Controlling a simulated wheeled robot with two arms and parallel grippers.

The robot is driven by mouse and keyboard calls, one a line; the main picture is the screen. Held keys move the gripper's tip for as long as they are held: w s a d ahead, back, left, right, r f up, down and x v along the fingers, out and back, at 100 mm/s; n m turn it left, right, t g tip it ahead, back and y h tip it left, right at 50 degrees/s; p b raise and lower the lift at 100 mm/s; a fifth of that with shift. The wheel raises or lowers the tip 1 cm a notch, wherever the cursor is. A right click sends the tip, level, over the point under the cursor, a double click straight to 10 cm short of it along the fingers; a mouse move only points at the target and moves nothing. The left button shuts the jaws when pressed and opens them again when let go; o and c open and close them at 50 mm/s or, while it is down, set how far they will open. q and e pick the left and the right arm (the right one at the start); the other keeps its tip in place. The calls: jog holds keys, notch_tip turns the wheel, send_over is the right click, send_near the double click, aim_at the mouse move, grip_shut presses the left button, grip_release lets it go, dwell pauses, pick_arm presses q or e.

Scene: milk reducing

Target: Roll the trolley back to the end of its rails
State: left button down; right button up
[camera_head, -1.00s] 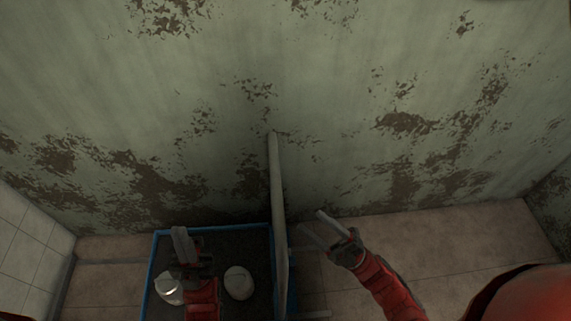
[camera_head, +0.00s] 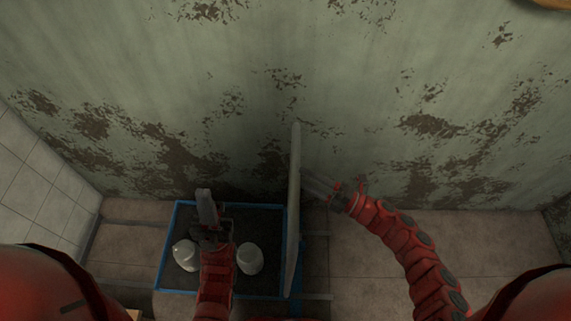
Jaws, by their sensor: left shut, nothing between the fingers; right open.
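The trolley looks like a blue-rimmed platform (camera_head: 163,262) with a dark top, low in the picture left of centre. An upright pale post or panel (camera_head: 294,190) stands at its right edge. My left gripper (camera_head: 205,206) is over the platform, shut and empty. My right gripper (camera_head: 318,187) is open just right of the upright, near its middle height. I cannot tell whether its fingers touch the upright. Thin pale strips on the floor (camera_head: 318,297) right of the platform may be the rails. My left arm hides part of the platform.
Two white rounded containers, a left one (camera_head: 186,257) and a right one (camera_head: 249,259), stand on the platform, either side of my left arm. A stained, peeling wall (camera_head: 400,90) is behind. A tiled wall (camera_head: 40,180) is at left. Tiled floor (camera_head: 480,245) is clear at right.

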jog(key=p+x, duration=0.1)
jog(key=x, duration=0.5)
jog(key=shift+a, duration=0.15)
grip_shut()
dwell(1.2)
